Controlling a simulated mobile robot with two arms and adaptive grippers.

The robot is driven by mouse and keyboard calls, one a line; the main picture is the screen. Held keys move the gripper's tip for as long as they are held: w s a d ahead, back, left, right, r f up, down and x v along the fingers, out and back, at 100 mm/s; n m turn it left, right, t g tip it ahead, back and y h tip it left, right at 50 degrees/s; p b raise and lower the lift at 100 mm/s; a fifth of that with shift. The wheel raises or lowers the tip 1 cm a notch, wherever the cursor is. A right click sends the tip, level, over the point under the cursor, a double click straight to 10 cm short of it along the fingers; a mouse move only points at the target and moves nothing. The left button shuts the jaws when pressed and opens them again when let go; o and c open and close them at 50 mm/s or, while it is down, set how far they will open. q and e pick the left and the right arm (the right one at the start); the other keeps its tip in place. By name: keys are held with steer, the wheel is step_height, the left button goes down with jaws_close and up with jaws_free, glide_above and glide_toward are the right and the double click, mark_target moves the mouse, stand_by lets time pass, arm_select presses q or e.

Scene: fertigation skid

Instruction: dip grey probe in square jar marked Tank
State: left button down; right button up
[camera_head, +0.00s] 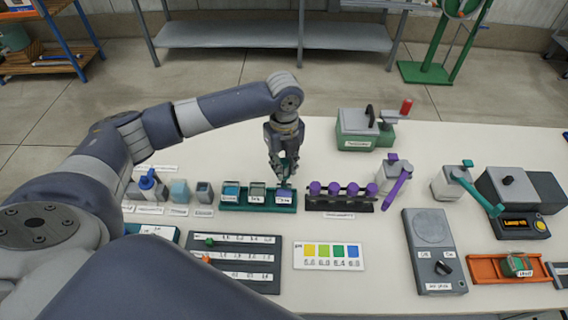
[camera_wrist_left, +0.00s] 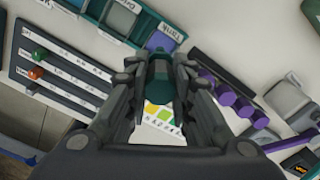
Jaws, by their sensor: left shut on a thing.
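My left gripper (camera_head: 284,172) is above the right end of the green rack (camera_head: 258,209). The fingers hang right over this jar. I cannot tell whether the probe's tip is inside it. My right gripper is not in view.
Two more square jars (camera_head: 231,190) (camera_head: 257,192) stand in the rack to the left. A dark rack with several purple-capped bottles (camera_head: 334,188) is close on the right. A colour card (camera_head: 328,256) and a dark slotted board (camera_head: 235,262) lie in front.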

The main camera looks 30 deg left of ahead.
arm_select(q)
steer(key=shift+f+b, duration=0.4)
steer(key=shift+f, duration=0.5)
steer(key=shift+f+b, duration=0.85)
steer(key=shift+f, duration=1.6)
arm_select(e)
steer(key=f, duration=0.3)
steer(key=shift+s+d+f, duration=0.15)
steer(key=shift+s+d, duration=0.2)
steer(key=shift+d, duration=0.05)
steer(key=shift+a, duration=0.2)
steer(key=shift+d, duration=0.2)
arm_select(q)
steer(key=shift+r, duration=0.15)
step_height(320, 180, up, 8)
steer(key=p, duration=0.9)
steer(key=shift+r, duration=0.2)
steer(key=shift+f, duration=0.1)
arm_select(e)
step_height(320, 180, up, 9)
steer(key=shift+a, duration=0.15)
